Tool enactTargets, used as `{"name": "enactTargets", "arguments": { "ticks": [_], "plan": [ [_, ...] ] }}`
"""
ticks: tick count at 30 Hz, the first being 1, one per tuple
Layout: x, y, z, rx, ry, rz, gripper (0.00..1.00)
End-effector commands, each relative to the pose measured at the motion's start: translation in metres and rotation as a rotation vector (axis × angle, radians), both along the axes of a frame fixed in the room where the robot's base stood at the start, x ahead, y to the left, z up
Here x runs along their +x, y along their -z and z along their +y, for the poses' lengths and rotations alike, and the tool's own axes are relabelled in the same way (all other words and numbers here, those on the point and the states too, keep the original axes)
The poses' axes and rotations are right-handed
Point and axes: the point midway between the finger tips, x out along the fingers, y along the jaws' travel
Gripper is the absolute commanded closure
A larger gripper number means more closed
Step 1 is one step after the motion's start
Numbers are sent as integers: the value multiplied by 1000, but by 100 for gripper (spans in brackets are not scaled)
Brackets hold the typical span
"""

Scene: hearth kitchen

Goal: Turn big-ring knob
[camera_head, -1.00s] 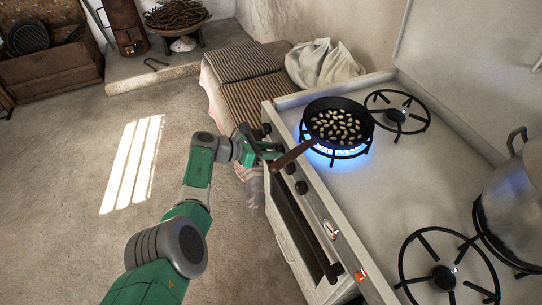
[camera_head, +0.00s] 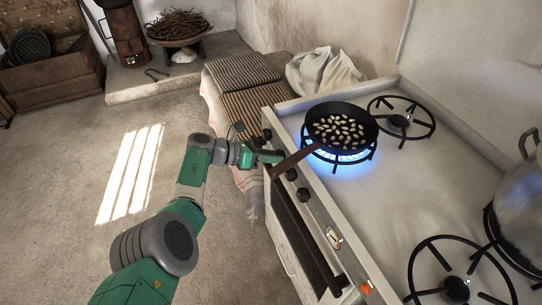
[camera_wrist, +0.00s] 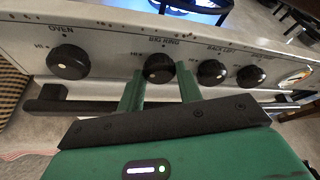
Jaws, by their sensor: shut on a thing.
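In the wrist view, the big-ring knob (camera_wrist: 158,68) is a round black knob with a pale mark, second from the left on the stove's front panel. My gripper (camera_wrist: 159,78) has one green finger on each side of it and is shut on it. In the head view, my gripper (camera_head: 272,157) is at the stove's front panel, near the pan handle, and the knob cannot be made out there. A blue flame (camera_head: 350,158) burns under the black pan (camera_head: 371,128) on the front burner.
The oven knob (camera_wrist: 68,62) is left of my gripper, and two more knobs (camera_wrist: 212,72) are close on the right. The pan's brown handle (camera_head: 292,162) sticks out over the panel beside my gripper. A dark rail (camera_wrist: 60,105) runs below the knobs. A large pot (camera_head: 520,205) stands at right.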

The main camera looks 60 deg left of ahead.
Motion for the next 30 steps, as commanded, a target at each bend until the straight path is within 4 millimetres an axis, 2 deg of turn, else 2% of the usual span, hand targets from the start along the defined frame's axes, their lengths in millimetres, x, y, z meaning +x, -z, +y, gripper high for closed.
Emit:
{"name": "enactTargets", "arguments": {
  "ticks": [1, 2, 5, 14, 18, 24, 30],
  "plan": [
    [0, 0, 0, 0, 0, 0, 88],
    [0, 0, 0, 0, 0, 0, 61],
    [0, 0, 0, 0, 0, 0, 43],
    [-3, -3, 1, 1, -2, 1, 43],
    [-26, -18, 7, 0, -3, 0, 43],
    [-60, -27, 15, 0, -2, 1, 43],
    [-72, -27, 17, 0, 0, 1, 43]
  ]
}}
